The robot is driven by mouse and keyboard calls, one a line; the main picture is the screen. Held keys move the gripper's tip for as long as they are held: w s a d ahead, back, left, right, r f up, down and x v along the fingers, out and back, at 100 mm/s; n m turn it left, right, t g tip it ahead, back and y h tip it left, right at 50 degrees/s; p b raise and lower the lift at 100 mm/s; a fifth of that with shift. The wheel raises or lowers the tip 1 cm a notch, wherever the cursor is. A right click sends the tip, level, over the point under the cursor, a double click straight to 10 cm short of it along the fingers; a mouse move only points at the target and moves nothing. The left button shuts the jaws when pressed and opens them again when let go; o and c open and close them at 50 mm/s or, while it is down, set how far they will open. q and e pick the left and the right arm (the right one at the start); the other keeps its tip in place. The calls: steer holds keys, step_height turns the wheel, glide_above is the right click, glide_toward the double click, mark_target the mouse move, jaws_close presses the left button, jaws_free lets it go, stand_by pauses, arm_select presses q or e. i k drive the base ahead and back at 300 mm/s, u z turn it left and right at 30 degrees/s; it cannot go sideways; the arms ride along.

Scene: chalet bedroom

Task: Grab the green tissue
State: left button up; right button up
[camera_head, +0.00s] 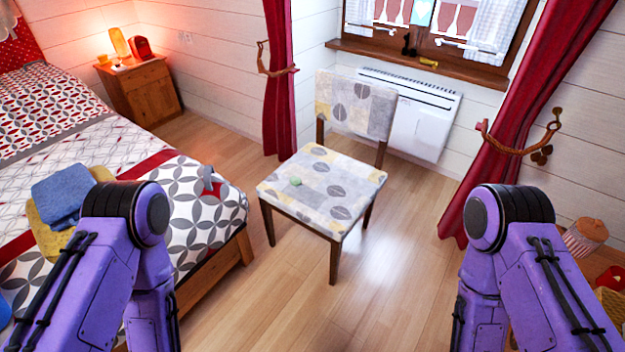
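A small green thing (296,181), which looks like the green tissue, lies on the seat of a patterned chair (335,192) in the middle of the room. It is small in view and its exact shape is hard to tell. My two purple arms come in from the lower left and lower right. Both bend down out of the picture, so neither gripper shows. No part of my arms is near the chair seat.
A bed (215,195) with folded blue (62,192) and yellow cloths fills the left. A wooden nightstand (140,90) stands in the far corner. A white heater (420,115) is behind the chair. Red curtains (277,80) hang by the window. Wooden floor (385,275) is clear before the chair.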

mark_target(295, 181)
steer(key=z, duration=0.5)
steer(key=i, duration=1.6)
steer(key=u, duration=0.4)
